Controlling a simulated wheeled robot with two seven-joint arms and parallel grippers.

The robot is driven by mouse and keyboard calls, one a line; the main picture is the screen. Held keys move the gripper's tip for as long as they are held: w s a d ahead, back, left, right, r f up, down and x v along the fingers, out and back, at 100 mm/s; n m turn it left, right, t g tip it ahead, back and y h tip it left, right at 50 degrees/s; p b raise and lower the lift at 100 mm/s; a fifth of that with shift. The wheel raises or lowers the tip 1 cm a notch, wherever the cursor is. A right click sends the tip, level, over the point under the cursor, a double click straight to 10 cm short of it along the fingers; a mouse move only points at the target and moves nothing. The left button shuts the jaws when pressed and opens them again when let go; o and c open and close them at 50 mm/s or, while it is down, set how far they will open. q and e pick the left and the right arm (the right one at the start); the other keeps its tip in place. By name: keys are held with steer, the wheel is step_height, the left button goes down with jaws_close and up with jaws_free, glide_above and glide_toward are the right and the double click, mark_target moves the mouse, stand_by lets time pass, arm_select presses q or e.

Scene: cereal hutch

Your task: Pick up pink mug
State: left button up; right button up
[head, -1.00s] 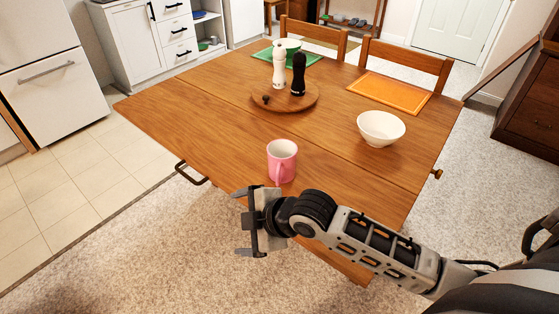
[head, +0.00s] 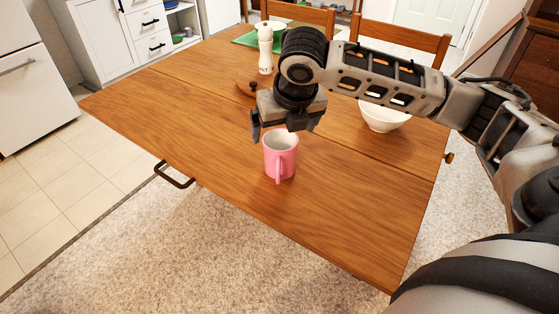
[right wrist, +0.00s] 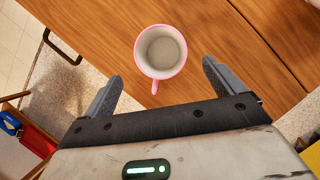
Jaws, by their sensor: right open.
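The pink mug (head: 281,158) stands upright on the wooden table near its front edge, with its handle toward me. My right gripper (head: 283,132) hangs just above and behind the mug in the head view, fingers pointing down. In the right wrist view the mug (right wrist: 161,52) lies ahead of the two spread fingers, its pale inside empty and its handle toward the gripper. The right gripper (right wrist: 160,88) is open and holds nothing. I cannot tell whether a finger touches the rim. My left gripper is not in view.
The wooden table (head: 215,140) is clear left and right of the mug. Two chairs stand at the back.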

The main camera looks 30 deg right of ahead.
mark_target(280, 148)
steer(key=b+x, duration=0.1)
steer(key=x, duration=0.8)
steer(key=shift+d+f, duration=0.1)
steer(key=shift+f, duration=0.05)
steer(key=shift+c, duration=0.2)
steer(key=c, duration=1)
steer(key=shift+c, duration=1)
